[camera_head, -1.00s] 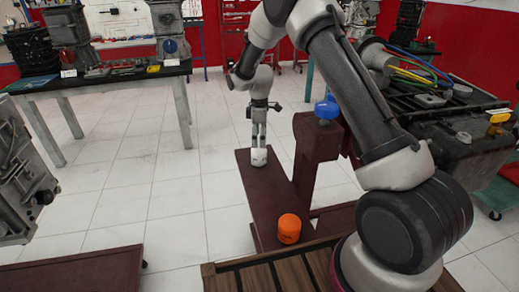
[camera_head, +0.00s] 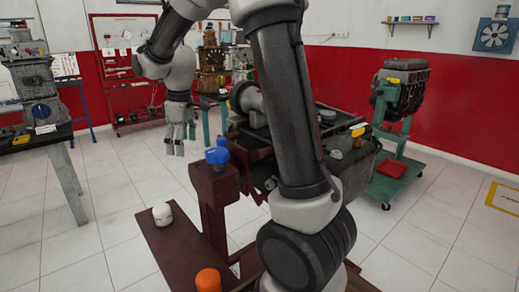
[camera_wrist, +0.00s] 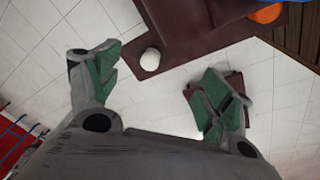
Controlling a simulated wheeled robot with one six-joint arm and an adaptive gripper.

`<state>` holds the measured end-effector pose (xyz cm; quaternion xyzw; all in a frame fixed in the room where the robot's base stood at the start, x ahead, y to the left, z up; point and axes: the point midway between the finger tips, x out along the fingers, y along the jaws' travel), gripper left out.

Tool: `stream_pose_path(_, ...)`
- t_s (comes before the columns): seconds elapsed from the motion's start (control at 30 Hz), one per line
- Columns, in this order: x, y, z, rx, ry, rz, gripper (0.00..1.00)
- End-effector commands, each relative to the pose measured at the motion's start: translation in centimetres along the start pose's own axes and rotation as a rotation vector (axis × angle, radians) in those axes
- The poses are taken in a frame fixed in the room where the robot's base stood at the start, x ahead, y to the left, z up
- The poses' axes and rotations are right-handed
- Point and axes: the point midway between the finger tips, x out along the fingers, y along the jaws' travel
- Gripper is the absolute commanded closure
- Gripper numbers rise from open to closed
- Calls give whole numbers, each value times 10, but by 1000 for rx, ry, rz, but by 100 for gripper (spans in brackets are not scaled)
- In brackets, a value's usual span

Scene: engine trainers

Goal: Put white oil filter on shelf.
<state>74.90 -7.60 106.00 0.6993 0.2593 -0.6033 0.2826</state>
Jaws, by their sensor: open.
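The white oil filter (camera_head: 162,214) stands on the flat dark red base plate (camera_head: 185,245) of an engine stand. It also shows in the wrist view (camera_wrist: 150,60), apart from both fingers. My gripper (camera_head: 176,141) is raised well above the floor, beyond and to the right of the filter in the head view. In the wrist view its green-padded fingers (camera_wrist: 160,86) are spread wide with nothing between them. A wall shelf (camera_head: 411,22) with several small coloured items hangs at the upper right.
An orange filter (camera_head: 208,280) stands nearer on the base plate, and a blue filter (camera_head: 217,156) is on the stand's post. An engine on a green stand (camera_head: 398,95) is at right. A table (camera_head: 35,135) stands left.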

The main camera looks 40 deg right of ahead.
Motion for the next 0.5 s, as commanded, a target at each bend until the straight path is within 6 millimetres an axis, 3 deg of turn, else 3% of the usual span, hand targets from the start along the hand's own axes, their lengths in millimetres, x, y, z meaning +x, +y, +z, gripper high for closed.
stream_pose_path(0.03, -22, -7, 19, 54, 18, 15, 20)
stream_pose_path(0.2, -70, -38, 82, 249, 65, 49, 20)
stream_pose_path(0.33, -94, -66, 131, 398, 104, 71, 20)
stream_pose_path(0.5, -107, -105, 190, 584, 158, 95, 20)
